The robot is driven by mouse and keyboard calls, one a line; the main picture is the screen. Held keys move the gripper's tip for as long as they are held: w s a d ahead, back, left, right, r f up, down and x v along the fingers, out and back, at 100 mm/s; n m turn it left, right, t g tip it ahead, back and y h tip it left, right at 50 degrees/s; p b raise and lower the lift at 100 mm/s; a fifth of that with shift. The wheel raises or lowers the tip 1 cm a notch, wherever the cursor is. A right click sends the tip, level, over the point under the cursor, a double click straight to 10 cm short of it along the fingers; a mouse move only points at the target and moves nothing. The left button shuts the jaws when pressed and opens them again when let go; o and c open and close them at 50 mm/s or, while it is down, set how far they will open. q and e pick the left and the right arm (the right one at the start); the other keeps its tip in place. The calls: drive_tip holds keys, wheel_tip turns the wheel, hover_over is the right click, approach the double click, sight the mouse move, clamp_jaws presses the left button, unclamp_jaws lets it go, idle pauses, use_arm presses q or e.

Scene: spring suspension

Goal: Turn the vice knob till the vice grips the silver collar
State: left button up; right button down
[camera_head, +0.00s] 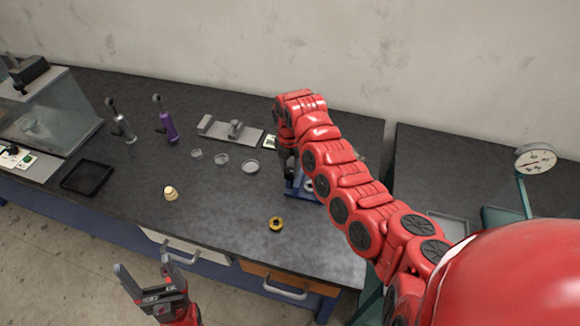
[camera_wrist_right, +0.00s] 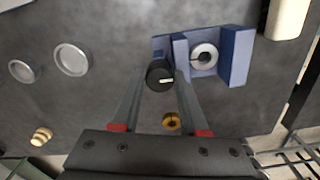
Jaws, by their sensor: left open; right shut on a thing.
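The blue vice (camera_wrist_right: 237,58) stands on the dark bench in the right wrist view, with the silver collar (camera_wrist_right: 204,56) between its two jaws. The collar lies close to both jaws; I cannot tell whether each touches it. The black vice knob (camera_wrist_right: 158,76) with a white mark is at the vice's left side. My right gripper (camera_wrist_right: 160,84) is shut on the knob, one finger on each side. In the head view my right arm partly hides the vice (camera_head: 297,187) and knob. My left gripper (camera_head: 143,272) is open and empty in front of the bench.
A yellow-and-black ring (camera_head: 276,224) and a small tan stepped part (camera_head: 171,193) lie on the bench. Several small dishes (camera_head: 250,167), a grey fixture (camera_head: 233,131), two shock absorbers (camera_head: 167,125) and a black tray (camera_head: 88,178) are farther left.

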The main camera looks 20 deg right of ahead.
drive_tip(key=m+b, duration=0.3)
drive_tip(key=shift+f, duration=0.25)
drive_tip(key=shift+m+b, duration=0.8)
drive_tip(key=shift+m, duration=0.1)
drive_tip(key=shift+r+m+b, duration=0.15)
drive_tip(key=shift+m+b, duration=0.15)
drive_tip(key=shift+m, duration=0.6)
drive_tip(key=shift+r+m, duration=0.15)
drive_tip(key=shift+m, duration=0.75)
drive_tip(key=shift+s+m+p, duration=0.1)
drive_tip(key=shift+m+p, duration=0.25)
drive_tip(key=shift+m, duration=0.55)
drive_tip(key=m+p, duration=0.1)
drive_tip(key=m, duration=0.3)
drive_tip(key=shift+s, duration=0.1)
drive_tip(key=shift+m+p, duration=0.65)
drive_tip(key=shift+m, duration=1.05)
